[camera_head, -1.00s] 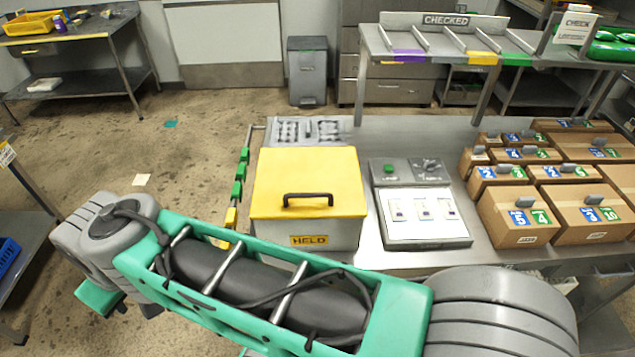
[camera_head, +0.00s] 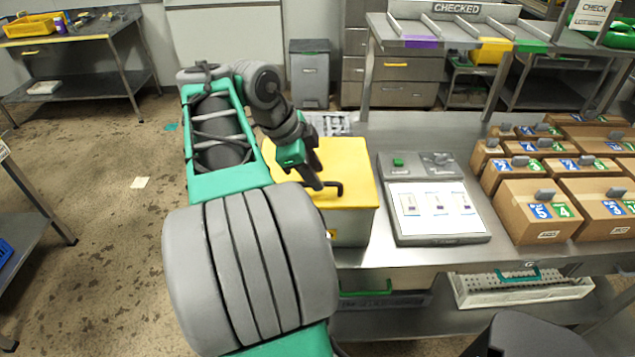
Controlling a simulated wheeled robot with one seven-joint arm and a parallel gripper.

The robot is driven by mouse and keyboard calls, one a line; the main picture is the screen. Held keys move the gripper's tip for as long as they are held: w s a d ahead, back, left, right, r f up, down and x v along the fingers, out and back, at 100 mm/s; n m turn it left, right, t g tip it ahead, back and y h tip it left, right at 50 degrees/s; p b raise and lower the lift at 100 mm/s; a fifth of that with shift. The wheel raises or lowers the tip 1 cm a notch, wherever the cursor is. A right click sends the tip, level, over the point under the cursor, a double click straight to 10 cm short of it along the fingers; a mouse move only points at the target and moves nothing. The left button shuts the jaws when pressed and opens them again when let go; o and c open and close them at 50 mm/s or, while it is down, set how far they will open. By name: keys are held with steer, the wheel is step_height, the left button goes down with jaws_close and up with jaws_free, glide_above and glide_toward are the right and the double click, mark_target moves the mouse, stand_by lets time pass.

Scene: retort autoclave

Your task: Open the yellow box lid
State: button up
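The yellow lid (camera_head: 350,165) lies closed on the grey box (camera_head: 352,226) on the steel table. A black handle (camera_head: 338,188) sits on top of the lid. My gripper (camera_head: 318,185) reaches down from the upper left to the handle's left part. Its dark fingers are close to the handle or touching it. I cannot tell whether they are shut on it. My arm hides the left side of the box and most of the front label.
A control panel (camera_head: 437,240) stands just right of the box. Several cardboard boxes (camera_head: 530,222) with grey clips fill the table's right side. A raised steel shelf marked CHECKED (camera_head: 455,35) is behind. A white tray (camera_head: 520,290) is on the shelf below the table.

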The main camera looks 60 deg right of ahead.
steer(key=shift+x, duration=1.05)
jaws_close()
stand_by(0.6)
